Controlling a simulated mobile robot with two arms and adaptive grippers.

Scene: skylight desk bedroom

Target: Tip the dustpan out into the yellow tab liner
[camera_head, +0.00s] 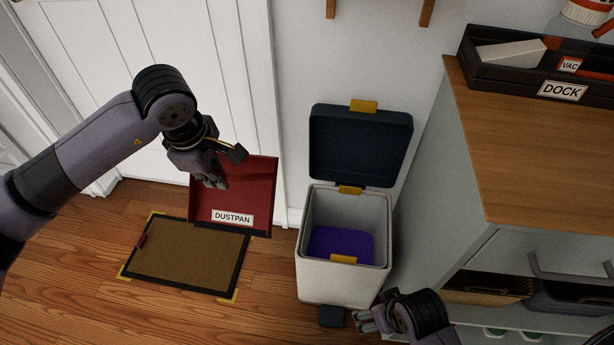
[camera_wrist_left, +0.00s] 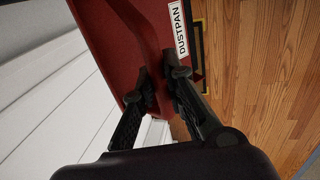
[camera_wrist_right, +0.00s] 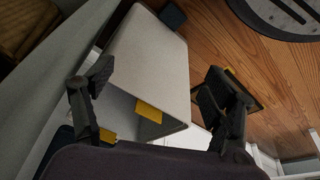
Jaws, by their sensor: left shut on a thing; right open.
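The red dustpan (camera_head: 240,192), with a white DUSTPAN label, hangs over the floor left of the bin. My left gripper (camera_head: 217,168) is shut on it; in the left wrist view (camera_wrist_left: 160,84) the fingers close at its edge. I cannot make out any debris in the pan. The white bin (camera_head: 335,285) stands with its dark lid (camera_head: 360,148) raised against the wall. Yellow tabs sit on the lid, rear rim and front rim (camera_head: 343,259). A purple liner (camera_head: 341,243) shows inside. My right gripper (camera_head: 368,318) is open and empty by the bin's front right, low down.
A brown mat (camera_head: 190,258) with a black border and yellow corners lies below the pan. A white door (camera_head: 110,60) is behind. A cabinet with a wooden top (camera_head: 530,150) stands right of the bin. A dark pedal (camera_head: 332,317) juts from the bin's foot.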

